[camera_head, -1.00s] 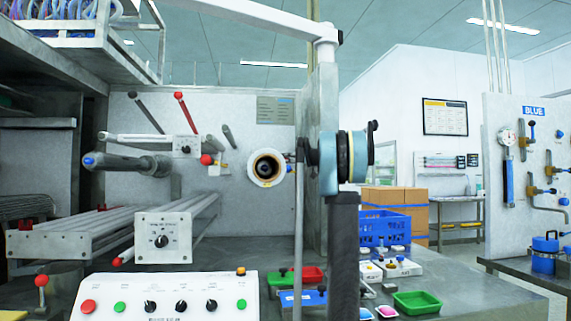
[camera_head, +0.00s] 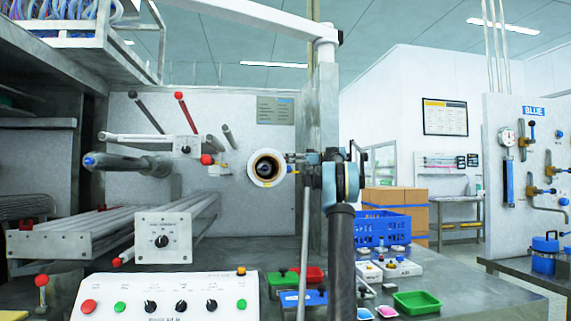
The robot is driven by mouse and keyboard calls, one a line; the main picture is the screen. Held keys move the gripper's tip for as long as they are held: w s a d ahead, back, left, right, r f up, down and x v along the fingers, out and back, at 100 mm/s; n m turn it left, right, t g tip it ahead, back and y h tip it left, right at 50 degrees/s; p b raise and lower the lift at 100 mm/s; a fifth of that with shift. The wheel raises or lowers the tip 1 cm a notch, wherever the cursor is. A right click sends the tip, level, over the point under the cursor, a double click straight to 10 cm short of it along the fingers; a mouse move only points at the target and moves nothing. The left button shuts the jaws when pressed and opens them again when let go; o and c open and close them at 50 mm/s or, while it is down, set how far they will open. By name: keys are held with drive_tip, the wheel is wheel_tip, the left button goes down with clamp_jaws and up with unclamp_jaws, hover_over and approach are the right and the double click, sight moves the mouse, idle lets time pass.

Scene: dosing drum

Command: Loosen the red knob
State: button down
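Several red knobs show, and I cannot tell which one the task means. A round red knob (camera_head: 207,160) sits under the right end of a white bar on the back panel. A red ball knob (camera_head: 42,281) stands on a short post at the far left. A small red knob (camera_head: 117,262) is at the left of a white dial box. My gripper (camera_head: 291,157) is small and dark, just right of the white-rimmed round port, pointing left. It is apart from all the red knobs. Its fingers are too small to tell open from shut.
A white control panel (camera_head: 165,298) with buttons and dials spans the front left. The white-rimmed port (camera_head: 266,168) is on the back panel. Long rails (camera_head: 75,238) project at left. A blue crate (camera_head: 383,228) and a green tray (camera_head: 416,302) stand at right.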

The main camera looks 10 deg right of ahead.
drive_tip(key=shift+w+d+r+g, duration=0.1)
drive_tip(key=shift+g, duration=0.2)
idle(0.4)
drive_tip(key=c, duration=1.4)
unclamp_jaws()
drive_tip(key=d, duration=0.7)
drive_tip(key=shift+w+d, duration=0.25)
